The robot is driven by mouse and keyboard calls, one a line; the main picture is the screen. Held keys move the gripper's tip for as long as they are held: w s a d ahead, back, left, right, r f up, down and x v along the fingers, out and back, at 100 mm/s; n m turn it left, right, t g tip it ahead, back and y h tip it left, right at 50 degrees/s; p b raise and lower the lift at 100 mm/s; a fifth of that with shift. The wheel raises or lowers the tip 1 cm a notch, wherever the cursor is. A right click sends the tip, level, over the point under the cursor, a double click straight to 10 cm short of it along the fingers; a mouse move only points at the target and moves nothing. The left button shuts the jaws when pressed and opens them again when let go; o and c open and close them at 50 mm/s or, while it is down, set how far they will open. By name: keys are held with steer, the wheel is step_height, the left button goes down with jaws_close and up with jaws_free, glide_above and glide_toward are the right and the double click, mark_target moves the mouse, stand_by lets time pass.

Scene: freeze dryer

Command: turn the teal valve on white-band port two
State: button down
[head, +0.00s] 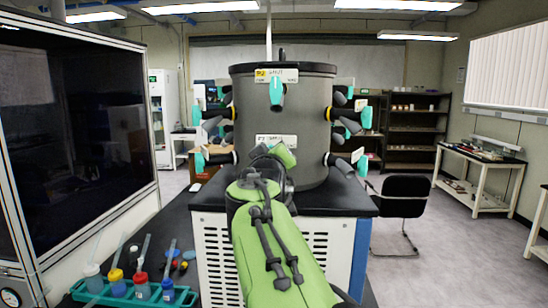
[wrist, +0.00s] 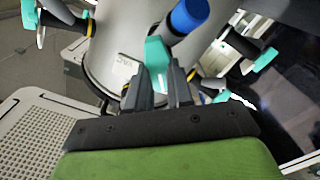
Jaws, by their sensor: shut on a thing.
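The grey drum (head: 312,110) carries ports with teal valves around its side. One teal valve (head: 276,92) hangs at the upper front under a label. In the wrist view, my gripper (wrist: 161,88) is shut on a teal valve (wrist: 155,52) at the drum's wall, with a dark finger on each side of it. A blue cylinder (wrist: 189,15) sticks out just above that valve. I cannot tell the band colour or number of the held valve's port.
Other teal valves stick out at the drum's left (head: 197,114) and right (head: 366,117). A teal rack (head: 120,299) of bottles stands on the dark bench at lower left. A dark-fronted cabinet (head: 75,120) is at left. A black chair (head: 404,190) stands at right, with open floor beyond.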

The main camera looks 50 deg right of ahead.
steer(key=shift+f+n, duration=0.15)
steer(key=shift+n, duration=0.9)
steer(key=shift+f+n, duration=0.1)
steer(key=shift+n, duration=0.95)
steer(key=c, duration=1)
jaws_free()
steer(key=shift+r, duration=0.1)
steer(key=b+v, duration=0.2)
steer(key=v, duration=1.3)
steer(key=shift+s+a, duration=0.15)
steer(key=shift+a, duration=0.25)
